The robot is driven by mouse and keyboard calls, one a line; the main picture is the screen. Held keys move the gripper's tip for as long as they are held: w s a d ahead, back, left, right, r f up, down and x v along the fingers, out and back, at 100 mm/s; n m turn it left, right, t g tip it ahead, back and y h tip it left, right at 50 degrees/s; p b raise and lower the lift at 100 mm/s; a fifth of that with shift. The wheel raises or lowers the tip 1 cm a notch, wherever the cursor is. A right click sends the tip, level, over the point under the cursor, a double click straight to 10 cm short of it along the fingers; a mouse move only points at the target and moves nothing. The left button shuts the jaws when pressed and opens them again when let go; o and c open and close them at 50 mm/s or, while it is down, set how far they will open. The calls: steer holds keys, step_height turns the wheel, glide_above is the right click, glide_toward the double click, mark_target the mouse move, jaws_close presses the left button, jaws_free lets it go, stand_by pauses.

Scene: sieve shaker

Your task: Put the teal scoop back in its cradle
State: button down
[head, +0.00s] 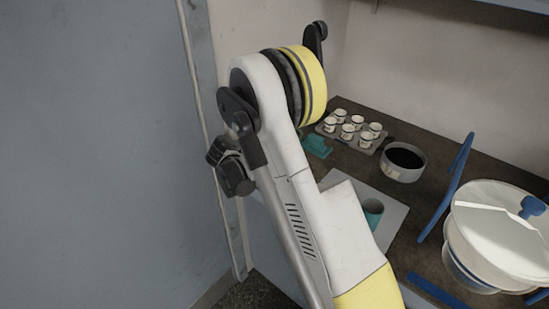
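A teal, cup-like object (374,208) stands on a pale grey sheet (391,222) on the dark bench. It may be the scoop; my arm hides part of its surroundings. A low teal-green piece (317,147) lies further back, beside the tray of small cups, partly behind my arm. I cannot tell whether it is the cradle or part of the scoop. My arm crosses the middle of the view in front of the bench. I cannot make out my gripper's fingertips here.
A grey tray with several small white cups (348,131) sits at the back. A round dark-filled pan (404,161) stands right of it. A blue bar (446,188) leans near a large white lidded vessel (497,225) at right. A grey wall panel (95,150) fills the left.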

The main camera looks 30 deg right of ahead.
steer(key=shift+s+f+b, duration=0.2)
steer(key=shift+f+b, duration=0.15)
steer(key=shift+f, duration=0.25)
steer(key=c, duration=1.4)
jaws_free()
steer(key=shift+s+r, duration=0.1)
steer(key=shift+s, duration=0.05)
steer(key=shift+o, duration=0.2)
steer(key=shift+a, duration=0.1)
steer(key=shift+w+a+r+p, duration=0.1)
steer(key=shift+w+r+p, duration=0.2)
steer(key=shift+r, duration=0.2)
steer(key=shift+w+r+p, duration=0.15)
steer(key=shift+r+p, duration=0.25)
steer(key=shift+r, duration=0.05)
steer(key=shift+s+d+r+p, duration=0.1)
steer(key=shift+r+p, duration=0.6)
steer(key=shift+r, duration=0.6)
steer(key=shift+d+r+p, duration=0.1)
steer(key=shift+r+p, duration=0.6)
steer(key=shift+r, duration=0.55)
